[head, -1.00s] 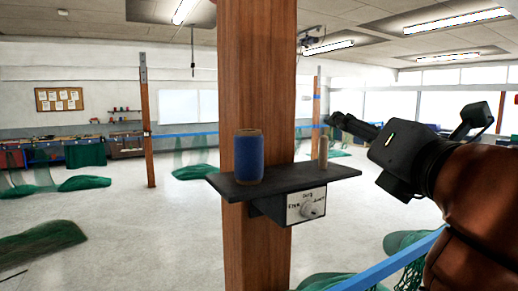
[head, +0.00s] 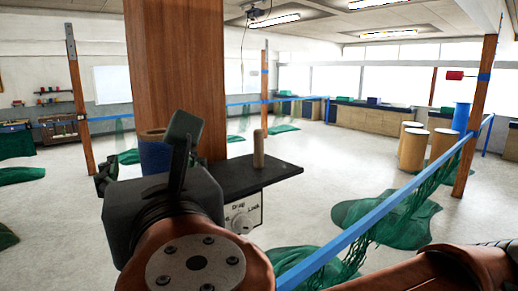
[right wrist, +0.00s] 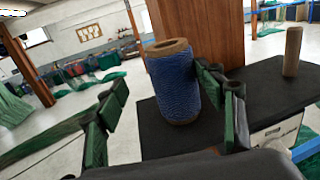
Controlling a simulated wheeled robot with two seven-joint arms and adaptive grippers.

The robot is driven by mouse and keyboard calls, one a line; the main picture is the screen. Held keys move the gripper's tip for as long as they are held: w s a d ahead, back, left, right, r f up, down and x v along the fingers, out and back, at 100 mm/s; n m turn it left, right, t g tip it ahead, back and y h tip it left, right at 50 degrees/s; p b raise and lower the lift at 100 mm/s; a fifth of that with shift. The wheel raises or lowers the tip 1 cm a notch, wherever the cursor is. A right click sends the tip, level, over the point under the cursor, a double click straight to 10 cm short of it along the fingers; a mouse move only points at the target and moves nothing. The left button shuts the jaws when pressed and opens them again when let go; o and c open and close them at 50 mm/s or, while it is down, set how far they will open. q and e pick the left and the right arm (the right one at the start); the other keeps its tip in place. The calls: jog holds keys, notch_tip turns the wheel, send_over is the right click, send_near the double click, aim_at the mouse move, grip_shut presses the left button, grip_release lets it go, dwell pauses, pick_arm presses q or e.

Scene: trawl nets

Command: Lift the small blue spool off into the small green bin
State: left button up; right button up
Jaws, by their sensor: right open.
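The blue spool (head: 155,157) stands upright on the dark shelf (head: 268,172) fixed to a wooden post, partly hidden behind my right gripper in the head view. The right wrist view shows the spool (right wrist: 172,88) whole, with its brown core on top. My right gripper (right wrist: 162,82) is open. Its right finger is close to the spool's right side and its left finger stands apart on the left; I cannot tell if either touches. The right gripper (head: 140,163) shows from behind in the head view. My left gripper is not in view. I cannot make out the small green bin.
A wooden peg (head: 259,149) stands on the shelf right of the spool. A control box with a dial (head: 243,217) hangs under the shelf. The thick wooden post (head: 178,65) rises behind. A blue rail (head: 380,222) with green net runs at the right.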

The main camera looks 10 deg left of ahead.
aim_at(159, 163)
jog(key=w, duration=0.3)
jog(key=w+a, duration=0.1)
jog(key=w, duration=0.1)
jog(key=shift+f, duration=0.35)
jog(key=shift+w+f, duration=0.1)
jog(key=shift+w, duration=0.25)
jog(key=shift+s+a, duration=0.1)
jog(key=shift+s, duration=0.7)
jog(key=shift+s+r, duration=0.2)
jog(key=shift+s, duration=0.2)
jog(key=c, duration=0.3)
jog(key=shift+w+f, duration=0.1)
jog(key=shift+w, duration=0.5)
jog(key=c, duration=0.4)
jog(key=shift+c, duration=0.5)
jog(key=shift+s, duration=0.25)
jog(key=shift+c, duration=0.8)
jog(key=shift+s, duration=0.15)
jog(key=shift+c, duration=0.9)
jog(key=shift+w, duration=0.2)
jog(key=shift+c, duration=1.1)
jog(key=shift+r, duration=0.3)
notch_tip(159, 163, up, 8)
jog(key=shift+s+r, duration=0.15)
jog(key=shift+r, duration=0.6)
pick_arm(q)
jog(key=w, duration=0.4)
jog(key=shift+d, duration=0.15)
